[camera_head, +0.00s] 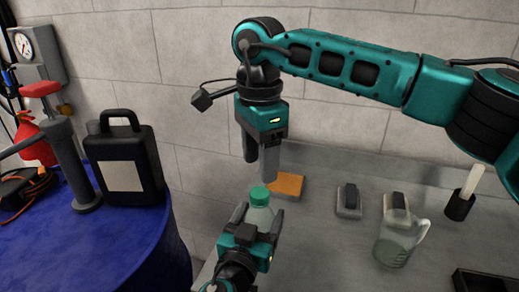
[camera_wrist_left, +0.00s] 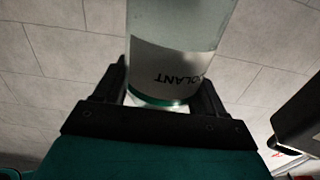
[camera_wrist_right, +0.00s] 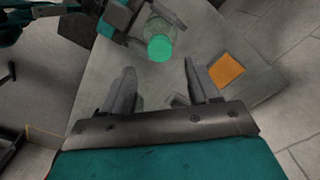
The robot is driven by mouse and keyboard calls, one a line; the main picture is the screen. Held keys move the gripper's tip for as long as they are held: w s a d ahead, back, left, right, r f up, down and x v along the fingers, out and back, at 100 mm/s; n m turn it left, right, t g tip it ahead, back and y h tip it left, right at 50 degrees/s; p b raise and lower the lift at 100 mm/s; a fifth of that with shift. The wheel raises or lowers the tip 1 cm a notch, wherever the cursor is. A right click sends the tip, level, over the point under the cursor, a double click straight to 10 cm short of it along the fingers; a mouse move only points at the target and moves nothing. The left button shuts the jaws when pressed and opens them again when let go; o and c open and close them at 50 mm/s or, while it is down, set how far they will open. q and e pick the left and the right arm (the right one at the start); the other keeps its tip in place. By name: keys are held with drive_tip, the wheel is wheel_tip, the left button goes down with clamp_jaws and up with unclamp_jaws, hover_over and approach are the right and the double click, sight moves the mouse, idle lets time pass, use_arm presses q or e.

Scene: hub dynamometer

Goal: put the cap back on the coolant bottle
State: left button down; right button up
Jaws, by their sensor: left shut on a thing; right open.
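The coolant bottle (camera_head: 259,216) is clear with a white label, and a green cap (camera_head: 260,195) sits on its top. I cannot tell if the cap is tight. My left gripper (camera_head: 257,226) is shut around the bottle's body and holds it upright. In the left wrist view the bottle (camera_wrist_left: 172,62) stands between the fingers, its label reading upside down; its top is out of that view. My right gripper (camera_head: 260,163) is open and empty, pointing down just above the cap. In the right wrist view the green cap (camera_wrist_right: 159,48) lies beyond the open fingertips (camera_wrist_right: 160,78).
A grey bench (camera_head: 330,238) carries an orange pad (camera_head: 287,185), a small grey block (camera_head: 348,201), a clear jug (camera_head: 398,240), a black cup (camera_head: 459,206) and a dark tray (camera_head: 487,281). A black jerrycan (camera_head: 126,162) stands on a blue drum (camera_head: 120,241) at left.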

sight(260, 192)
wheel_tip(260, 192, down, 7)
drive_tip(key=shift+r, duration=0.2)
idle(0.3)
drive_tip(key=c, duration=1.1)
drive_tip(key=m, duration=1.1)
drive_tip(key=o, duration=1.2)
drive_tip(key=shift+c, duration=0.2)
